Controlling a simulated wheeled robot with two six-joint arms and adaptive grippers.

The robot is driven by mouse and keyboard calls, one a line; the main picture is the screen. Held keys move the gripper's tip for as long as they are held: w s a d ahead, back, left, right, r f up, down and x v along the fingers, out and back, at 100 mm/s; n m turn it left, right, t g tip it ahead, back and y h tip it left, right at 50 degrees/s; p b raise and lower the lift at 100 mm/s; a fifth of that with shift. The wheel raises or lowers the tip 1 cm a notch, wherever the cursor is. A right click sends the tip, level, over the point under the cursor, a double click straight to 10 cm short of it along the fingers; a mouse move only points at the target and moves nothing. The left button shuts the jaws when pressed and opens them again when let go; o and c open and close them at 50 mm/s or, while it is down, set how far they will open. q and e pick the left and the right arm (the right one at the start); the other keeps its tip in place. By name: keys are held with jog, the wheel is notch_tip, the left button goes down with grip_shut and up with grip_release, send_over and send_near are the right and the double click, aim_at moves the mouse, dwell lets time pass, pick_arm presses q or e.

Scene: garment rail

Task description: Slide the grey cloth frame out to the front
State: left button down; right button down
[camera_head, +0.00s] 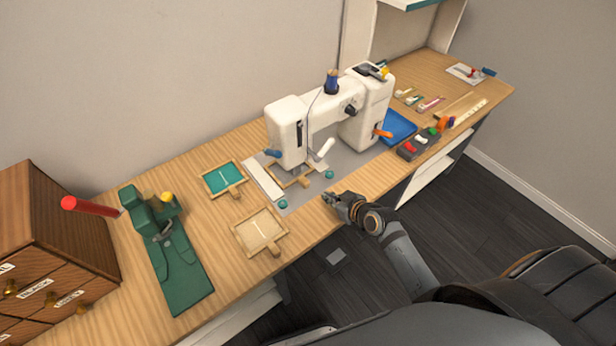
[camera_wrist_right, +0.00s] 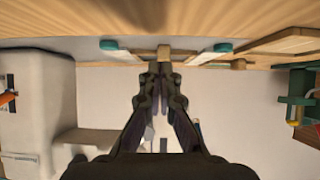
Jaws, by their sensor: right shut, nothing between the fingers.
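A wooden cloth frame (camera_head: 290,180) lies on the grey bed under the white sewing machine (camera_head: 290,120), with its front part and handle showing. Its inner cloth is mostly hidden, so I cannot tell its colour. Two teal knobs flank it, one on the left (camera_head: 283,204) and one on the right (camera_head: 329,174). My right gripper (camera_head: 331,199) is shut and empty, at the table's front edge before the frame. In the right wrist view, the gripper (camera_wrist_right: 161,69) points at a wooden piece (camera_wrist_right: 165,52) between the teal knobs. My left gripper is not in view.
A beige cloth frame (camera_head: 260,232) and a teal cloth frame (camera_head: 223,178) lie left of the machine. A green press (camera_head: 165,250) and wooden drawers (camera_head: 60,250) stand farther left. A blue tray (camera_head: 398,127) and a spool holder (camera_head: 419,143) are on the right.

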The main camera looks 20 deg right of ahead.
jog(key=p, duration=0.1)
send_near(304, 177)
jog(key=w, duration=0.1)
jog(key=w+a+f, duration=0.1)
jog(key=w, duration=0.3)
jog(key=shift+w+a+f, duration=0.1)
jog(key=shift+a+f, duration=0.3)
jog(key=shift+w+f+p, duration=0.1)
jog(key=shift+f+p, duration=0.2)
jog(key=shift+p, duration=0.1)
jog(key=shift+f+b, duration=0.4)
jog(key=shift+f, duration=0.2)
